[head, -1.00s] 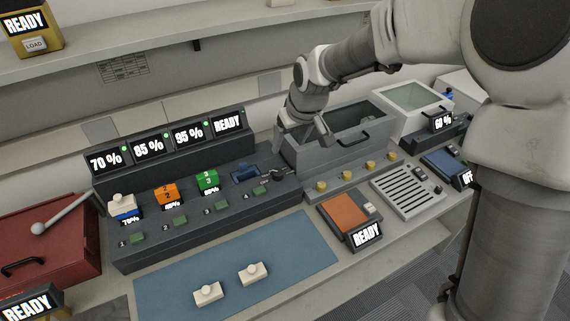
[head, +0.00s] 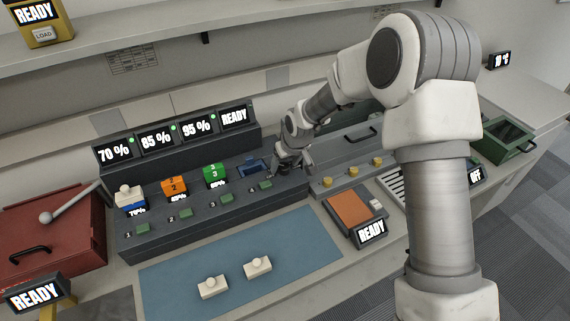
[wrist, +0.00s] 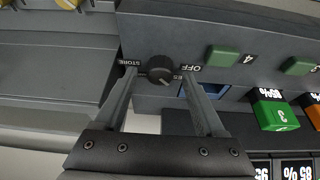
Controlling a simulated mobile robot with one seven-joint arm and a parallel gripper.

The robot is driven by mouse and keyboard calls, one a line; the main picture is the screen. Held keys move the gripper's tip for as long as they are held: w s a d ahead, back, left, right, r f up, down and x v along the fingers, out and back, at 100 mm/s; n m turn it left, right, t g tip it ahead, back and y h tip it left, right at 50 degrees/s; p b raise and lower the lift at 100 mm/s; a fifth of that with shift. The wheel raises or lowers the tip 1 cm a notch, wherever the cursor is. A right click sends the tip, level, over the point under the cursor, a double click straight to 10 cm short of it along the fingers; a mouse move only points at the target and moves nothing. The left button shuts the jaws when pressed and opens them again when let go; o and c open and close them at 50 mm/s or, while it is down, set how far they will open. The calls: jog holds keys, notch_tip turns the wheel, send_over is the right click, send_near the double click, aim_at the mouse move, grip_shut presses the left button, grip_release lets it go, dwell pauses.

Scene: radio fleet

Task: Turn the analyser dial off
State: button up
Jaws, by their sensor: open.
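The black round dial (wrist: 160,70) sits on the dark console (head: 190,222), with labels STORE, OFF and a partly hidden one around it. Which label its pointer faces is too small to tell. My gripper (wrist: 158,72) is open, its two fingertips on either side of the dial in the wrist view. Whether they touch it I cannot tell. In the head view, my gripper (head: 290,172) is at the console's right end and hides the dial. The READY screen (head: 234,117) stands behind that end.
Yellow knobs (head: 352,170) and an orange-topped device (head: 349,207) are to the right. Two white pieces (head: 212,286) lie on the blue mat (head: 300,240).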

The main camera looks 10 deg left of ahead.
jog(key=shift+w+a+f, duration=0.1)
jog(key=shift+f, duration=0.2)
grip_shut()
dwell(0.5)
jog(key=n+y, duration=0.1)
jog(key=n, duration=0.2)
jog(key=shift+w+r+g+p, duration=0.1)
jog(key=shift+w+g+p, duration=0.05)
jog(key=shift+g+p, duration=0.25)
jog(key=n+g, duration=0.1)
jog(key=n, duration=0.2)
jog(key=n+g, duration=0.1)
jog(key=n, duration=0.2)
jog(key=shift+y, duration=0.4)
